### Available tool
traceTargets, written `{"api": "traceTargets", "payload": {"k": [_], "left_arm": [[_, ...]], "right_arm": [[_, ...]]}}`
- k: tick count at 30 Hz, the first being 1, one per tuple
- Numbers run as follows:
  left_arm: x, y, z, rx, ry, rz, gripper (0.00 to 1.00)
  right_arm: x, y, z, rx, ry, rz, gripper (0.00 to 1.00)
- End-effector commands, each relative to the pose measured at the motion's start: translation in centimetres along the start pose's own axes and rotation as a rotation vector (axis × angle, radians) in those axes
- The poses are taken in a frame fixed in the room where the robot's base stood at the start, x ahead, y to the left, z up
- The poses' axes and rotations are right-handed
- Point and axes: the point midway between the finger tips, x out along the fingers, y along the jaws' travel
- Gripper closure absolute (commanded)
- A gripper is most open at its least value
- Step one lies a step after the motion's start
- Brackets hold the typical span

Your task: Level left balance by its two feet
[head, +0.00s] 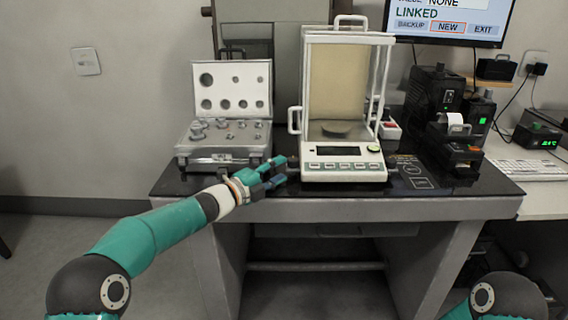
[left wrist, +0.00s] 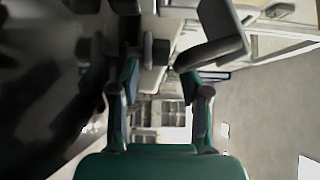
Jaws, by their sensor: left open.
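The left balance (head: 346,172) stands on the dark table top, with a glass draft shield and a white front panel with a dark display. A small round yellow-green spot (head: 374,147), perhaps a level bubble, shows at its right front; its state is too small to read. My left gripper (head: 279,172) is open beside the balance's lower left front corner. In the left wrist view its two fingers (left wrist: 160,88) stand apart, with a small grey knob-like part beyond them; I cannot tell whether it is a foot. The feet are not clear in the head view. My right gripper is out of view.
An open weight case (head: 225,158) sits left of the balance, close behind my left gripper. Dark devices (head: 436,98) and a small printer (head: 455,140) stand to the right. A monitor (head: 450,22) reads LINKED. The floor before the table (head: 330,210) is clear.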

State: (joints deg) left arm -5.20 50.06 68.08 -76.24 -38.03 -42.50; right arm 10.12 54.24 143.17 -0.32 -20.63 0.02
Motion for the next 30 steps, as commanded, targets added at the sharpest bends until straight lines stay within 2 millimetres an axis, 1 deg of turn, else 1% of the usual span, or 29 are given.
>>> {"api": "traceTargets", "payload": {"k": [1,3,9,15,23,24,26,30], "left_arm": [[1.0,-0.1,-0.1,0.002,0.002,0.0,0.54],[2.1,-0.1,-0.1,0.002,0.0,0.0,0.54],[4.0,-0.1,0.1,0.001,0.0,0.001,0.54],[4.8,0.0,0.0,0.0,-0.001,0.001,0.54],[4.8,0.0,0.1,0.0,-0.002,0.001,0.54],[4.8,0.0,0.1,0.0,-0.002,0.001,0.57],[4.8,0.0,0.1,0.0,-0.002,0.0,0.67],[4.8,0.0,0.1,-0.001,-0.002,0.001,0.91]], "right_arm": [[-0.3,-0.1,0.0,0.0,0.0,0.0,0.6],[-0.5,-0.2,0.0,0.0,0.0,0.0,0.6],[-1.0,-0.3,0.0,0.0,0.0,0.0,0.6],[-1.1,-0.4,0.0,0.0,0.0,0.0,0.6],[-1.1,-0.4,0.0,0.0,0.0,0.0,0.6],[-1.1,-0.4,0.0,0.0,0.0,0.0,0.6],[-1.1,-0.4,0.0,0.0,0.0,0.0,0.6],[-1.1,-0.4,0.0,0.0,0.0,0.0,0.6]]}}
